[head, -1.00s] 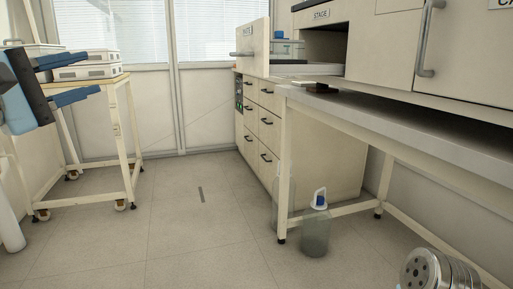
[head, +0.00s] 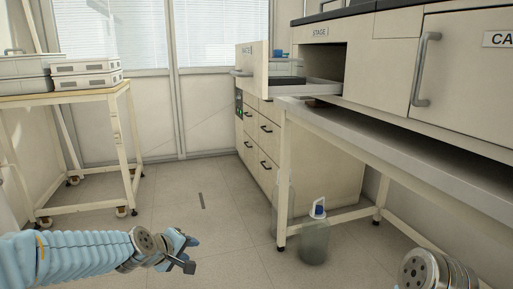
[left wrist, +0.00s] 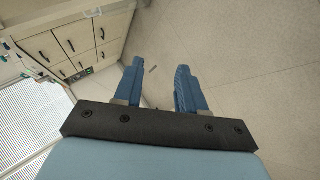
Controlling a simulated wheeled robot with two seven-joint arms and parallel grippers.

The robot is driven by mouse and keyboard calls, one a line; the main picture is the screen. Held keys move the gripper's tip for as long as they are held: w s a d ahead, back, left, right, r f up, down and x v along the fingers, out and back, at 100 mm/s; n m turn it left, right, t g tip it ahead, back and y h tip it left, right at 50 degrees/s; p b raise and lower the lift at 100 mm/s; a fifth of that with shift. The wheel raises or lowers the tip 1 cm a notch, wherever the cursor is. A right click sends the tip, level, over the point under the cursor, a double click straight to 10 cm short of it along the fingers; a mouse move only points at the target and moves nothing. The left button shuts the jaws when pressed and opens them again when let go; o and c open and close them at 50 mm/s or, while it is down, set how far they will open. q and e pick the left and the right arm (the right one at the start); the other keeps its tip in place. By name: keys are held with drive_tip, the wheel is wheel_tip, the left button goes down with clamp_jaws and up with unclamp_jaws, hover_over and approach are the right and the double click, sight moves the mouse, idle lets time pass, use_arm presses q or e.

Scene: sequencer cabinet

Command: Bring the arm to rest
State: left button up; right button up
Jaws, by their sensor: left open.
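My left arm (head: 75,257), in a light blue sleeve, comes in low from the left in the head view. Its gripper (head: 184,252) hangs over bare floor, well away from the bench and the trolley. The left wrist view shows the two blue fingers (left wrist: 158,78) apart, with only floor between them. My right gripper is in neither view.
A drawer (head: 253,67) stands pulled out from the cabinet marked STAGE (head: 319,32), above the grey bench (head: 400,135). A trolley (head: 122,140) carrying pale boxes (head: 85,75) stands left. A bottle (head: 314,240) stands under the bench. The middle floor is clear.

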use_arm(q)
drive_tip(key=s+d+f+m+g+p, duration=0.1)
drive_tip(key=s+f+g, duration=0.15)
drive_tip(key=f, duration=0.45)
drive_tip(key=s+d+f+m+g+p, duration=0.1)
drive_tip(key=s+f+m, duration=0.15)
drive_tip(key=f, duration=0.45)
drive_tip(key=s+d+f+m+g+p, duration=0.1)
drive_tip(key=s+d+f+m+g, duration=0.1)
drive_tip(key=s+f, duration=0.5)
drive_tip(key=s+d+f+m+g+p, duration=0.2)
drive_tip(key=s+f, duration=0.6)
drive_tip(key=s, duration=0.7)
drive_tip(key=shift+s+d+f+g+h, duration=0.15)
drive_tip(key=shift+d+g+h, duration=0.15)
drive_tip(key=shift+d+g, duration=0.25)
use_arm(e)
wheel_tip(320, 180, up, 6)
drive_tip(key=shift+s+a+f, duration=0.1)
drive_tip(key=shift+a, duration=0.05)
